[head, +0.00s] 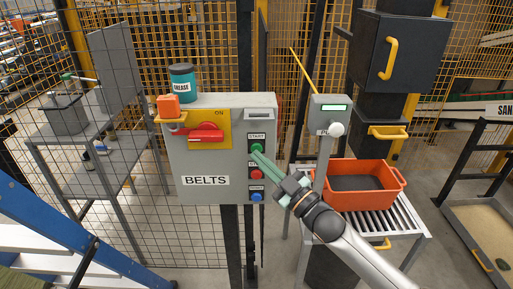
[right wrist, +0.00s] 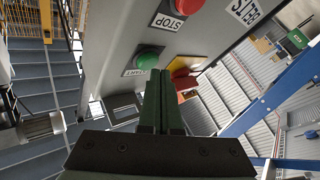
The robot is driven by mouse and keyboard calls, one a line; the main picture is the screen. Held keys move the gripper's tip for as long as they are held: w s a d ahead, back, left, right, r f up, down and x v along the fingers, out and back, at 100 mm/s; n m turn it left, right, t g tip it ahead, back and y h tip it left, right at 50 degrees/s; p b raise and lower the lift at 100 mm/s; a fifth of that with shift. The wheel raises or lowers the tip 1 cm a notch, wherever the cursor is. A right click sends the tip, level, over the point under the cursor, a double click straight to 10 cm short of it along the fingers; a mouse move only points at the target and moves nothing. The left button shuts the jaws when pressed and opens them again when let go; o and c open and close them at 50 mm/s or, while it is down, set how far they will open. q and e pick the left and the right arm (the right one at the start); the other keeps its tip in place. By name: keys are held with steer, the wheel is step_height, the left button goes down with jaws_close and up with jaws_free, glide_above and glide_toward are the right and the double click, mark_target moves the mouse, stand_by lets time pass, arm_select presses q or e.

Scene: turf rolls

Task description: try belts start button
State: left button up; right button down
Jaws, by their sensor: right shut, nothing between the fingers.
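The grey BELTS control box (head: 224,165) stands in the middle of the head view. The green START button (head: 256,148) is on the right of its front; it also shows in the right wrist view (right wrist: 149,57). Below it are the red stop button (head: 256,174) and a blue button (head: 256,196). My right gripper (head: 257,156) is shut and empty, its green fingers pointing at the START button. In the right wrist view its fingertips (right wrist: 158,77) are close to the button; I cannot tell whether they touch it. My left gripper is out of view.
A red rotary switch (head: 206,132) on a yellow plate marked ON and an orange padlock (head: 168,105) are on the box's left. A grease tub (head: 183,82) stands on top. Right are a small display post (head: 329,116) and an orange crate (head: 393,193) on rollers.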

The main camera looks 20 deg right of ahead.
steer(key=shift+s+a, duration=0.1)
steer(key=shift+s, duration=0.2)
steer(key=s+p, duration=0.1)
steer(key=s, duration=0.1)
steer(key=s+a+p, duration=0.1)
steer(key=s, duration=0.1)
steer(key=shift+s+a, duration=0.2)
steer(key=shift+s, duration=0.2)
steer(key=shift+f, duration=0.1)
stand_by(0.5)
